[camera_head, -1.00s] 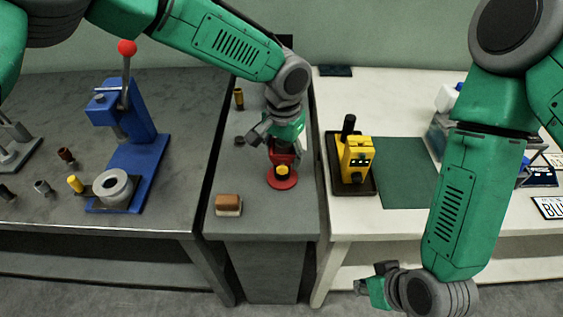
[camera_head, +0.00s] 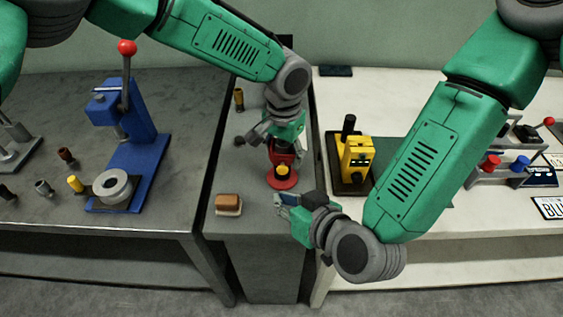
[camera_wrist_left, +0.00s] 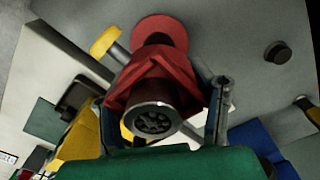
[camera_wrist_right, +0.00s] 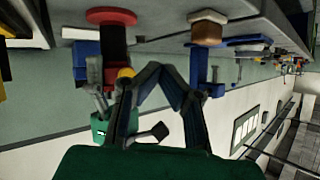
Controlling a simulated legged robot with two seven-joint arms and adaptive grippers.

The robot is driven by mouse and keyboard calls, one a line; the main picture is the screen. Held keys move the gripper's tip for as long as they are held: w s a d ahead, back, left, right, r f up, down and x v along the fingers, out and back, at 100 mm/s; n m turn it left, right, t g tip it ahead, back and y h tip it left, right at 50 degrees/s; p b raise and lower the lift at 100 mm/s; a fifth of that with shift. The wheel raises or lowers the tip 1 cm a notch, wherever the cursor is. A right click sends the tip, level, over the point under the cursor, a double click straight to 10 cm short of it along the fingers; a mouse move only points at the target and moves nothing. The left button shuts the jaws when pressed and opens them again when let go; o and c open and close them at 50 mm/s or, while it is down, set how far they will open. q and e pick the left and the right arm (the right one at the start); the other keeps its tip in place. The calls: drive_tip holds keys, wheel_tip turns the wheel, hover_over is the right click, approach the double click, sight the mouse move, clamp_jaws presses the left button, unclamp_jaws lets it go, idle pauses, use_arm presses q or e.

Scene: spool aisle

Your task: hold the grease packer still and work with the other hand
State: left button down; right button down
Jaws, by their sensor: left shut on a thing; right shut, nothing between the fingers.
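The grease packer (camera_head: 284,181) is red with a round flange base and a yellow knob. It stands on the narrow grey middle bench. My left gripper (camera_head: 283,146) is shut around its upper body from above. In the left wrist view the packer's red body (camera_wrist_left: 155,78) sits between the two fingers, its dark round opening toward the camera and the yellow knob at one side. My right gripper (camera_head: 284,202) is shut and empty, in front of the packer and apart from it. The packer also shows upside down in the right wrist view (camera_wrist_right: 113,45).
A brown-topped brush or block (camera_head: 228,204) lies left of my right gripper. A blue press (camera_head: 132,145) stands on the left bench, with small cylinders nearby. A yellow device (camera_head: 355,158) stands on the white bench at right. The bench between block and packer is clear.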

sight(281, 172)
drive_tip(key=w, duration=0.5)
drive_tip(key=shift+w, duration=0.4)
idle(1.1)
drive_tip(key=shift+w+r, duration=0.1)
drive_tip(key=shift+w, duration=0.25)
drive_tip(key=shift+s, duration=3.5)
